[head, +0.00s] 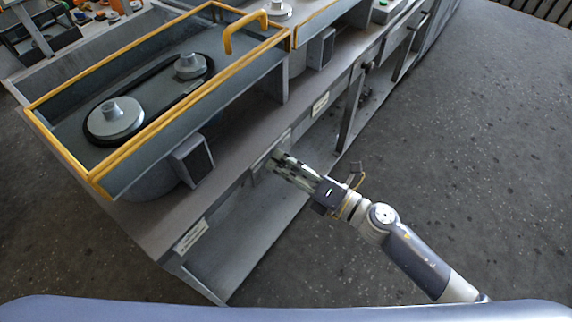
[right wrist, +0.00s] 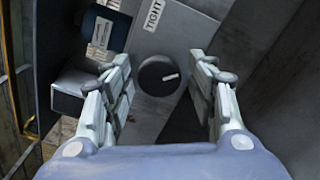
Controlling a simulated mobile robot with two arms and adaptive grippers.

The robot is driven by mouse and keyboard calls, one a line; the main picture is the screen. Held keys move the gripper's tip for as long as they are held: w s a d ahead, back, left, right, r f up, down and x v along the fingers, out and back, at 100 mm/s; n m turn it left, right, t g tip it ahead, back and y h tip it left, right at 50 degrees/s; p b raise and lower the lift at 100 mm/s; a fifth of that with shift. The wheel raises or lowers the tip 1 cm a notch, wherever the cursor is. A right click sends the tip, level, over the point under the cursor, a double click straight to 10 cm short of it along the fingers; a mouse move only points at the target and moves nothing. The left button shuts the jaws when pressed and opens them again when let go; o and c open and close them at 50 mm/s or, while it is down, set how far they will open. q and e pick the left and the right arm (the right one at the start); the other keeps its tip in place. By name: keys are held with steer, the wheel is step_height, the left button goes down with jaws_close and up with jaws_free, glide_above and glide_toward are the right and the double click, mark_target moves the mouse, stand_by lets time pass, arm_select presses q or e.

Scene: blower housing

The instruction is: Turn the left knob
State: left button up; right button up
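A round dark grey knob (right wrist: 158,75) with a short white mark shows in the right wrist view, on a grey panel. My right gripper (right wrist: 163,84) is open, with one finger on each side of the knob and a gap to it on both sides. In the head view my right gripper (head: 277,161) is at the front face of the grey bench, and the knob there is hidden behind it. A second small dark knob (head: 368,67) shows farther along the bench front. My left gripper is not in view.
A yellow-rimmed housing (head: 60,88) with a black belt (head: 151,96) and two pulleys stands on the bench (head: 228,150). A dark box (head: 192,160) juts out below it. White labels (head: 190,237) are on the bench front. The floor (head: 480,170) to the right is clear.

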steer(key=shift+d, duration=0.1)
steer(key=v, duration=1.1)
steer(key=shift+s+d, duration=0.25)
steer(key=shift+d, duration=0.05)
stand_by(0.3)
